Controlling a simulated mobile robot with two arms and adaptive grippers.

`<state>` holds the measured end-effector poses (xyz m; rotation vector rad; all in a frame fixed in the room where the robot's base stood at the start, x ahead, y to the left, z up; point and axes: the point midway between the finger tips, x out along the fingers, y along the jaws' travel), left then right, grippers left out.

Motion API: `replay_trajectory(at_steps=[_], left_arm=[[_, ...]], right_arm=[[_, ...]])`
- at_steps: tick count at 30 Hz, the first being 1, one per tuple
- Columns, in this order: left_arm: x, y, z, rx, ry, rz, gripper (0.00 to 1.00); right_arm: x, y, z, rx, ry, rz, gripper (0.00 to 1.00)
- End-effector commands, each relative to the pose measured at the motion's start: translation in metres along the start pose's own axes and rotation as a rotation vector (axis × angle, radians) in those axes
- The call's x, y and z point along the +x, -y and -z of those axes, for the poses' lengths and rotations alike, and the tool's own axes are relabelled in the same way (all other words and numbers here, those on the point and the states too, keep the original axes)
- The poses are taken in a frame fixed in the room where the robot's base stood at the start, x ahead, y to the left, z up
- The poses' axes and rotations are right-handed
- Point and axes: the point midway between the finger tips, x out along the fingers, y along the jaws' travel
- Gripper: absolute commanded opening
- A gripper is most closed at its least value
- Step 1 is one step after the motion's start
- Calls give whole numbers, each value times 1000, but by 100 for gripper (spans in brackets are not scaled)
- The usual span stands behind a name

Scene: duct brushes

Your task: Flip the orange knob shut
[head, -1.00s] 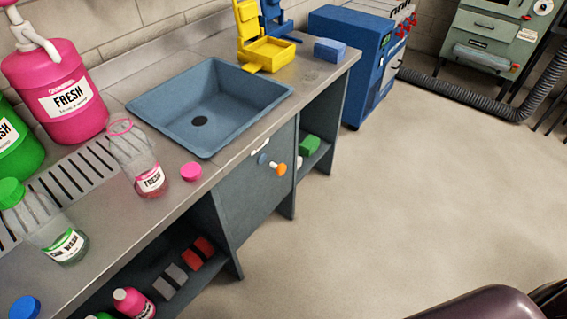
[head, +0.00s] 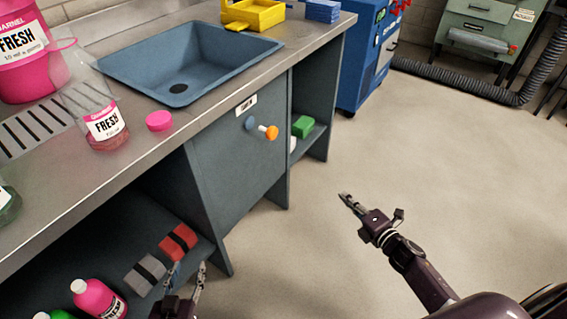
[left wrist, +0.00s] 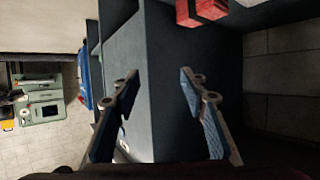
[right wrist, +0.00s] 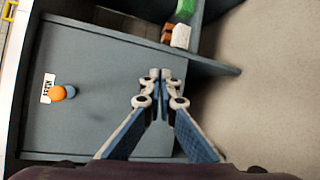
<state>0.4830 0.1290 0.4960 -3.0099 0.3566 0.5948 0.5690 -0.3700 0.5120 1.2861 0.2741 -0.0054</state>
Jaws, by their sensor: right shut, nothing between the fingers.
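The orange knob (head: 271,132) sits at the end of a short white stem beside a round blue piece (head: 250,123), on the grey cabinet door (head: 235,170) below the sink. In the right wrist view the orange knob (right wrist: 57,94) is left of my right gripper (right wrist: 161,75), which is shut and empty. In the head view my right gripper (head: 345,197) is right of the knob and lower, over the floor, apart from it. My left gripper (head: 188,270) is open and empty at the bottom, near the lower shelf. It also shows open in the left wrist view (left wrist: 158,80).
A white label (head: 246,105) is above the knob. A counter (head: 190,120) with a blue sink (head: 190,65) overhangs the door. A red block (head: 178,241) and a pink bottle (head: 98,298) are on the lower shelf. The floor (head: 420,150) at right is clear.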

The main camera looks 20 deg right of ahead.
Motion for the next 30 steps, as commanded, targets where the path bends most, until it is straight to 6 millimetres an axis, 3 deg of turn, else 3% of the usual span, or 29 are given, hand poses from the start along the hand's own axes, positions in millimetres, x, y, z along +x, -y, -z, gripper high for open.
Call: replay_trajectory(at_steps=[2, 6, 9, 12, 18, 30], left_arm=[[3, -3, 42, -1, -157, -4, 40], [-27, -6, 127, -3, -393, -9, 40], [-57, -7, 173, -5, -528, -12, 40], [-83, -8, 203, -7, -621, -14, 40], [-109, -8, 229, -8, -696, -15, 40], [-110, -8, 232, -8, -701, -15, 40]], right_arm=[[17, -35, -4, -265, -35, -154, 0], [18, -107, 2, -704, -64, -379, 0], [10, -141, 14, -958, -68, -501, 0], [2, -162, 25, -1140, -65, -584, 0], [-7, -180, 34, -1290, -59, -650, 0], [-4, -183, 35, -1289, -59, -651, 0]])
